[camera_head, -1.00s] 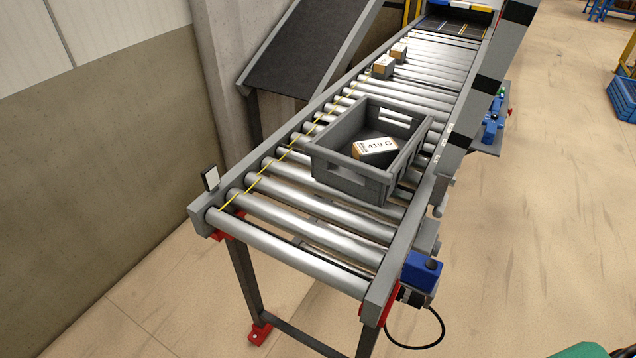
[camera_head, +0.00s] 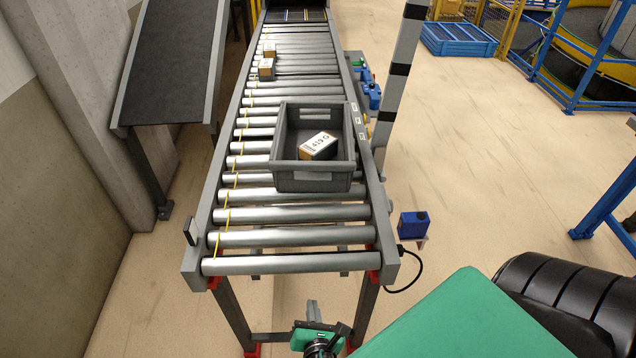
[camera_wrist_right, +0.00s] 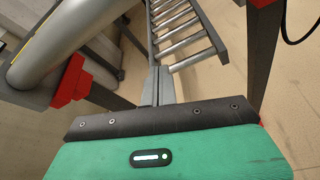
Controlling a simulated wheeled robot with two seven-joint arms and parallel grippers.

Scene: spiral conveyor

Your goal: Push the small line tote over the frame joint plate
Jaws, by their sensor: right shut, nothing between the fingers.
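The small line tote (camera_head: 283,152) is a dark grey open box standing upright on the rollers, close to the right side rail. A white and orange box labelled "419 G" (camera_head: 319,145) lies inside it. I cannot single out the frame joint plate for certain. My right gripper (camera_head: 312,309) is below and in front of the conveyor's near end, well apart from the tote. Its fingers (camera_wrist_right: 158,86) are shut together with nothing between them. The tote is not seen in the right wrist view. My left gripper is not in view.
The roller conveyor (camera_head: 288,263) has side rails and legs, which stand close around my right gripper. Two small boxes (camera_head: 266,67) sit on the rollers farther back. A blue device (camera_head: 413,225) is by the near right corner. Open floor (camera_head: 480,190) lies to the right.

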